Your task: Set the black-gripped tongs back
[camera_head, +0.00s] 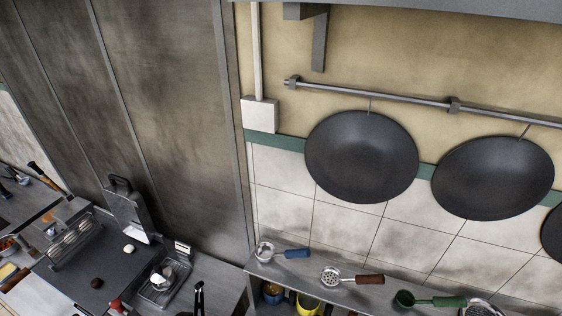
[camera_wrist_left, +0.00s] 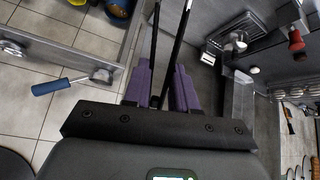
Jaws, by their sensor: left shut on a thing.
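My left gripper (camera_wrist_left: 161,78) shows in the left wrist view with its two purple fingers closed around the black-gripped tongs (camera_wrist_left: 178,42). The two dark arms of the tongs stick out past the fingertips towards the top edge, and one has a pale tip. In the head view a slim black piece (camera_head: 199,296), which looks like part of the tongs, shows at the bottom edge over the counter. The gripper itself is out of that view. What lies between the fingers is partly hidden. My right gripper is in neither view.
A shelf (camera_head: 262,267) holds ladles with blue (camera_head: 297,253), brown and green handles. Several woks hang above. Bare counter (camera_head: 222,283) lies between tray and shelf.

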